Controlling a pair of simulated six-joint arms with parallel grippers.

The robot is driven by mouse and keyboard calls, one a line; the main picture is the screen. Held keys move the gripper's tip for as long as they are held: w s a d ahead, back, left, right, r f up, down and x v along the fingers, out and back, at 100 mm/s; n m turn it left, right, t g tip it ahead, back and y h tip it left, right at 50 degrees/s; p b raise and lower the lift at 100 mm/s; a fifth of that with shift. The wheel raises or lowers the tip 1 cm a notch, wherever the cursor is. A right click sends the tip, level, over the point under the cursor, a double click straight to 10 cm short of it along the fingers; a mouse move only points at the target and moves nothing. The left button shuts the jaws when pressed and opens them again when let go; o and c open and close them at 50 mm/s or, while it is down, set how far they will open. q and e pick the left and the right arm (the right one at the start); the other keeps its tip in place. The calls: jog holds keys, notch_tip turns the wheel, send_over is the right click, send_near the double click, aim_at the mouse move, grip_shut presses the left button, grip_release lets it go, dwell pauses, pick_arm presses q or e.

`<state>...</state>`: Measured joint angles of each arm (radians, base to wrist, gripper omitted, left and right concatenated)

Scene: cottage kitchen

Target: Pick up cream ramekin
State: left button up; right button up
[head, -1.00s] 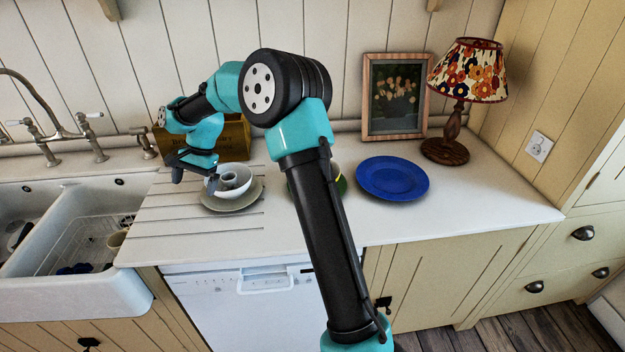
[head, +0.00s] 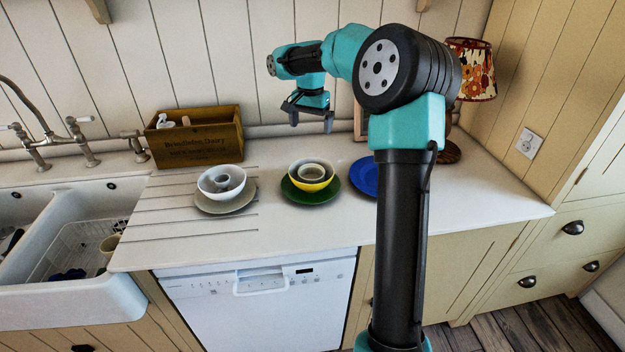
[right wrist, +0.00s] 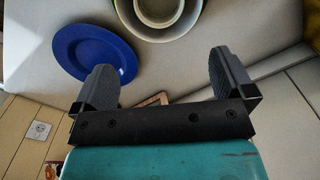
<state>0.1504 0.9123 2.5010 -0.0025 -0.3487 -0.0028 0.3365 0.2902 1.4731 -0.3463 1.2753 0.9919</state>
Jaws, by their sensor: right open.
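A small pale cream ramekin (head: 312,171) sits inside a yellow bowl (head: 312,186) on a green plate (head: 291,193). It also shows in part at the top edge of the right wrist view (right wrist: 158,9). My left gripper is not in view.
A wooden crate (head: 197,143) stands at the back left. A patterned lamp (head: 474,72) and frame stand behind my arm. The counter front is clear.

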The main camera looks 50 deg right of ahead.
send_near(311, 170)
jog(key=s+a+f, duration=0.2)
jog(key=shift+s+a, duration=0.3)
jog(key=shift+a, duration=0.05)
jog(key=shift+f, duration=0.1)
jog(key=shift+s+f, duration=0.1)
jog(key=shift+f, duration=2.45)
jog(key=shift+c, duration=0.3)
jog(key=c, duration=0.6)
